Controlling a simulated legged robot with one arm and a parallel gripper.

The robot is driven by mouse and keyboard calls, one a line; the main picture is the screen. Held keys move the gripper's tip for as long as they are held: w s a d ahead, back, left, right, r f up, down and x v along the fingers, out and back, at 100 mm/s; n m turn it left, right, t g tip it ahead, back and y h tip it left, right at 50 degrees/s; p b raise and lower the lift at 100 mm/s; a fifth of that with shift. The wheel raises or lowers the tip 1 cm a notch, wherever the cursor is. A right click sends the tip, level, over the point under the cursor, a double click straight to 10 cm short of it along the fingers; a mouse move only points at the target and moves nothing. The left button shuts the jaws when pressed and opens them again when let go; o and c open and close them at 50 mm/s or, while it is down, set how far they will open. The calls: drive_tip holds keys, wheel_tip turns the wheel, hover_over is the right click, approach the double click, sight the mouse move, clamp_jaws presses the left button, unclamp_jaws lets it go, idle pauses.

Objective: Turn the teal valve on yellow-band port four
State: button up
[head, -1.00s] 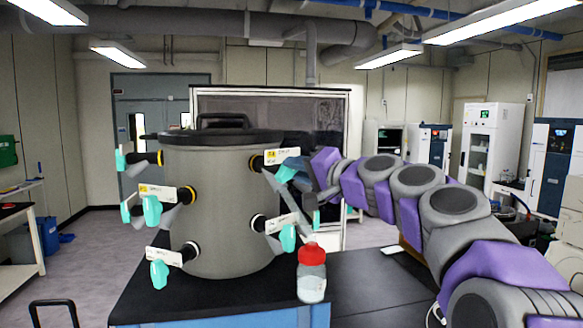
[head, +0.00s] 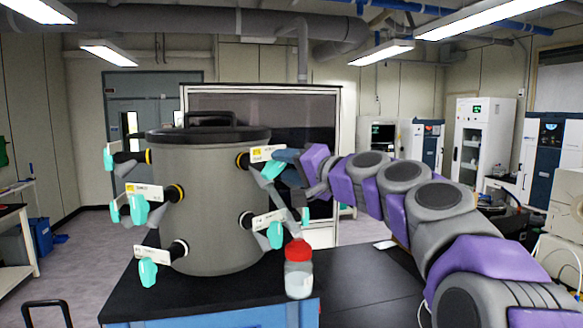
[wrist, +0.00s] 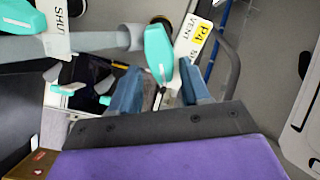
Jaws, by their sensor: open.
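The grey drum-shaped chamber (head: 212,215) carries several side ports with teal handles and white tags. The upper right port has a yellow band (head: 243,160) and a yellow-marked tag (head: 268,153). In the wrist view its tag reads P4 VENT (wrist: 195,36). Its teal valve handle (head: 271,171) hangs beside the tag; it also shows in the wrist view (wrist: 158,50). My gripper (head: 284,157) is at this handle. In the wrist view my gripper (wrist: 159,70) is open, its two blue-grey fingers on either side of the handle's lower end. I cannot tell whether they touch it.
Another teal handle (head: 275,236) sits on the port below, and a tag reading SHUT (wrist: 57,28) shows at the wrist view's upper left. A red-capped jar (head: 299,272) stands at the black bench's (head: 150,300) front right. The bench right of the jar is mostly clear.

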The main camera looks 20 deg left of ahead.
drive_tip(key=shift+s, duration=0.25)
drive_tip(key=w+v, duration=0.1)
drive_tip(key=v, duration=1.6)
drive_tip(key=shift+s+d, duration=0.15)
drive_tip(key=shift+d, duration=0.4)
drive_tip(key=s+f+n+g+h, duration=0.1)
drive_tip(key=s+f+g+h, duration=0.1)
drive_tip(key=s+f, duration=0.45)
drive_tip(key=s+f+g+h, duration=0.2)
drive_tip(key=s+f+h, duration=0.1)
drive_tip(key=f, duration=0.6)
drive_tip(key=s+f+n+g+h, duration=0.1)
drive_tip(key=s+f+h, duration=0.1)
drive_tip(key=s+f, duration=0.45)
drive_tip(key=s+d+f+m+g+h, duration=0.2)
drive_tip(key=s+d+f+g+h, duration=0.3)
drive_tip(key=s+d+f, duration=1.3)
wheel_tip(320, 180, down, 3)
drive_tip(key=s+h, duration=0.1)
drive_tip(key=h, duration=0.2)
drive_tip(key=shift+d+g+h, duration=0.3)
drive_tip(key=shift+h, duration=0.1)
